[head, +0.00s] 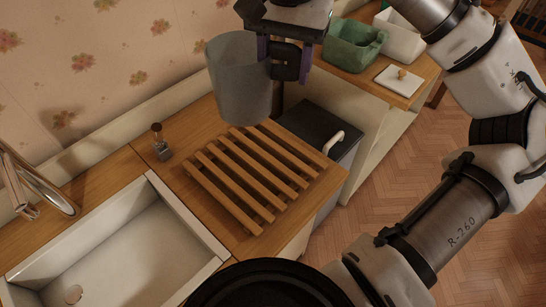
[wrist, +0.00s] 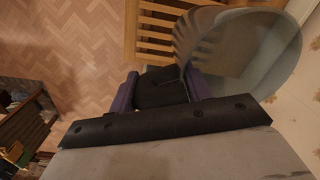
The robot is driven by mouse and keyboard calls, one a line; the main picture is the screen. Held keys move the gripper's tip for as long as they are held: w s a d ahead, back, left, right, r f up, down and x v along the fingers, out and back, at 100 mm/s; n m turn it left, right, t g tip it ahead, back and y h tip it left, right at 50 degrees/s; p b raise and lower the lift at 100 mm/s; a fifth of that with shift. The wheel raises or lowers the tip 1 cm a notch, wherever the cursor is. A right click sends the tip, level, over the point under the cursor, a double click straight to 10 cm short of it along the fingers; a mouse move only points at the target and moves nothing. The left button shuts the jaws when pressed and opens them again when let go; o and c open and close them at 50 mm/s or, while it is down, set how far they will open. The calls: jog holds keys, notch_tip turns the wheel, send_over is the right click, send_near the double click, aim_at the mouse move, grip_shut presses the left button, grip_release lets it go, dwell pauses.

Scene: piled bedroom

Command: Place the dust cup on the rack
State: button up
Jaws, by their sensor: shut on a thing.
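The dust cup (head: 239,80) is a grey, translucent cylinder. My gripper (head: 275,62) is shut on its right side in the head view and holds it upright in the air. In the wrist view the cup (wrist: 270,60) is at the upper right, beside the gripper (wrist: 168,88), and part of the rack shows behind it. The rack (head: 250,172) is a row of wooden slats on the wooden counter. The cup appears above the rack's back left end, apart from it. The cup hides a little of the counter behind it.
A white sink (head: 135,250) with a metal tap (head: 30,190) lies left of the rack. A small dark-topped bottle (head: 160,143) stands near the back left. A black-topped bin (head: 315,130) is right of the rack. A green container (head: 354,44) and a white one (head: 400,42) stand farther back.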

jog(key=shift+w+d+f, duration=0.1)
jog(key=shift+d, duration=0.15)
notch_tip(320, 180, down, 20)
dwell(0.4)
jog(key=o, duration=1.5)
notch_tip(320, 180, up, 12)
jog(key=shift+d+r, duration=0.1)
jog(key=shift+r, duration=0.15)
